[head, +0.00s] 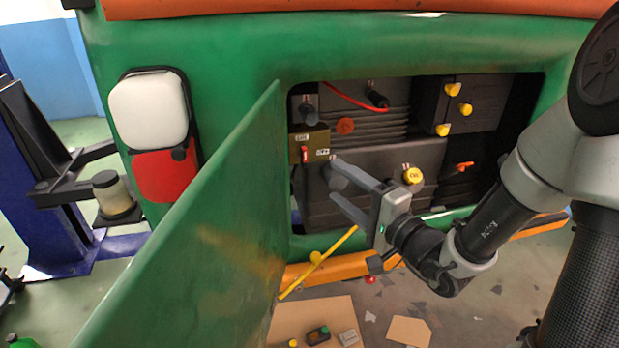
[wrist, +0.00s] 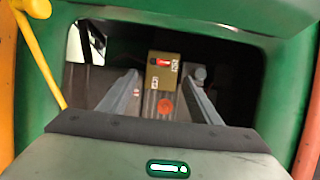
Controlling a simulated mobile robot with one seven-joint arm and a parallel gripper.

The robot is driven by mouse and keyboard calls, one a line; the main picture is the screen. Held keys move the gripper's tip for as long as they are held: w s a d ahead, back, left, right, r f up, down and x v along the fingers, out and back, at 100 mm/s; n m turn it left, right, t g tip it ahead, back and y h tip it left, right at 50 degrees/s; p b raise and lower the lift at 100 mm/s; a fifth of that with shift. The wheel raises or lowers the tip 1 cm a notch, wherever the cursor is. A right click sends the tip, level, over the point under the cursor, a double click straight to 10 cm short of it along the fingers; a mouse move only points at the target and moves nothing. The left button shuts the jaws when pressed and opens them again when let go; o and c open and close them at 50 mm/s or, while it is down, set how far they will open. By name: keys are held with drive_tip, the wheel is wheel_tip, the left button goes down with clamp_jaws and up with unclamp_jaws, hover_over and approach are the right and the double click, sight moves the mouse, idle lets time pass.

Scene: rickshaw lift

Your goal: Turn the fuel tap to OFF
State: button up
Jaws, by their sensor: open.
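The fuel tap looks to be the small red lever (head: 304,154) on an olive plate (head: 296,150) at the left of the open engine bay. The plate carries two small pale labels, too small to read surely. The fingers appear apart from the lever.
The open green door panel (head: 200,240) stands close on the left of the bay. A yellow rod (head: 318,262) slants below my gripper.

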sight(307, 160)
drive_tip(key=p+x, duration=0.1)
drive_tip(key=x, duration=1)
drive_tip(key=shift+w+a, duration=0.2)
drive_tip(key=shift+a, duration=0.1)
drive_tip(key=c, duration=1)
drive_tip(key=shift+c, duration=0.2)
